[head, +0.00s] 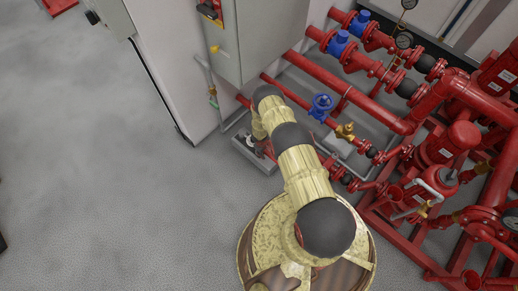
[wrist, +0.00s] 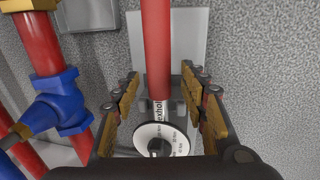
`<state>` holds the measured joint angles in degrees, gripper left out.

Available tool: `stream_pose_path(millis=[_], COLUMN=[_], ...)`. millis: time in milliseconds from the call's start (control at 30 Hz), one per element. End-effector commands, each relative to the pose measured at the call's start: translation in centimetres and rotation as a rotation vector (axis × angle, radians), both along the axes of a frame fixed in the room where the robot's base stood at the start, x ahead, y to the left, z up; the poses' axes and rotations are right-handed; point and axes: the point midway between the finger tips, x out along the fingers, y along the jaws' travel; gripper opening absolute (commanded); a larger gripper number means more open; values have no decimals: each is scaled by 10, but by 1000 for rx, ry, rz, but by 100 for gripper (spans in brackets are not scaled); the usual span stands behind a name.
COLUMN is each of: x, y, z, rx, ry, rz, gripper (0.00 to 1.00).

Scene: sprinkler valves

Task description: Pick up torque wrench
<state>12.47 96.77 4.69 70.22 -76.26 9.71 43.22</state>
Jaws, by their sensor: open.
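In the wrist view, my gripper (wrist: 160,82) is open, with one finger on each side of a red rod (wrist: 156,45). The rod has a white lettered band and a round dial (wrist: 162,138) with a white numbered ring at its near end. It looks like the torque wrench, but I cannot be sure. The fingers look apart from the rod. In the head view, my gripper is mostly hidden by my arm, low beside a grey plate (head: 252,156) on the floor. I cannot make out a wrench clearly there.
A blue valve (wrist: 55,102) on red pipes is close left of my gripper in the wrist view. In the head view, red pipework (head: 360,90) and pumps (head: 445,145) crowd the right, and a grey cabinet (head: 245,40) stands behind. The floor (head: 100,190) at left is clear.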

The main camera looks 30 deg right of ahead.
Motion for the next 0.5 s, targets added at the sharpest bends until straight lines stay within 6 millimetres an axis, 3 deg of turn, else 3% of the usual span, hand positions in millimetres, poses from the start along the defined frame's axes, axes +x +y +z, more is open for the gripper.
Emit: stream_pose_path(millis=[100, 400, 500], x=[1, 2, 2], y=[-2, -3, -3], z=[-12, -12, -12], rx=[-1, -1, -1], ry=[-1, -1, -1], rz=[0, 0, 0], gripper=[43, 43, 38])
